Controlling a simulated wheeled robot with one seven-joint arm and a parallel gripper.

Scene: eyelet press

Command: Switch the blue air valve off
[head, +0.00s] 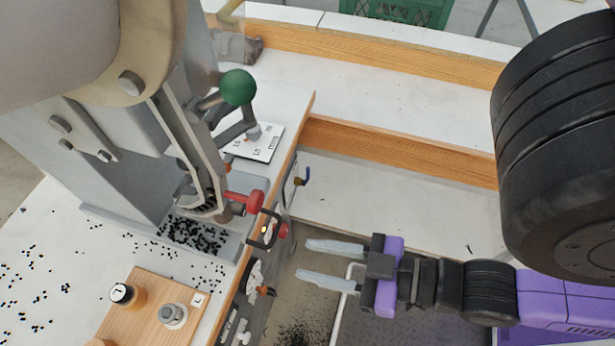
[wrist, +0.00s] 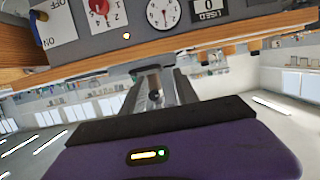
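The blue air valve (head: 302,178) is a small lever on the front of the bench panel, left of the middle in the head view. In the wrist view the blue valve (wrist: 41,15) is at the upper left edge, partly cut off, beside a white plate (wrist: 59,25) marked OFF and ON, which appears upside down. I cannot tell clearly which mark the lever points to. My gripper (head: 304,260) is open and empty, with its pale fingers pointing left. It is below the valve in the head view and apart from it. The fingers also show in the wrist view (wrist: 155,75).
A red dial (wrist: 98,7), a gauge (wrist: 163,12) and a counter (wrist: 209,8) share the panel. The press with a green ball lever (head: 238,87) and a red knob (head: 256,200) stands at left. A wooden tray (head: 150,312) holds small containers.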

